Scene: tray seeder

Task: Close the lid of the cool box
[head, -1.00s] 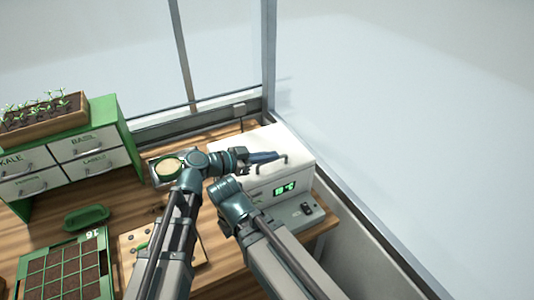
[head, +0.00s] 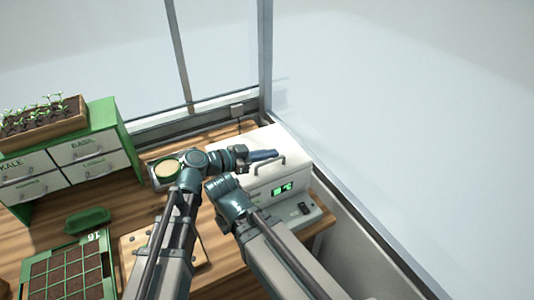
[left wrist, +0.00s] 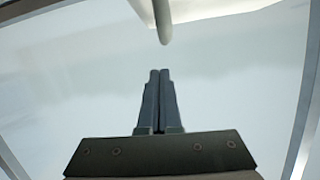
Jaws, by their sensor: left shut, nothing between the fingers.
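The cool box is a white box (head: 293,180) with a green lit display on its front, at the right end of the bench in the head view. Its white lid (head: 272,137) forms the top, with a dark bar handle (head: 284,162) at the front. I cannot tell whether the lid is fully seated. My left gripper (head: 274,153) is shut and empty, over the front part of the lid by the handle. In the left wrist view, its closed fingers (left wrist: 159,72) point toward the handle's rounded end (left wrist: 163,30), with a gap visible. My right gripper is hidden.
A grey unit (head: 303,213) with a black switch adjoins the box front. A tin (head: 158,180) with a round pale top stands left of the box. A green drawer cabinet (head: 122,140) and seed tray (head: 106,262) lie further left. Window frames close off the back and right.

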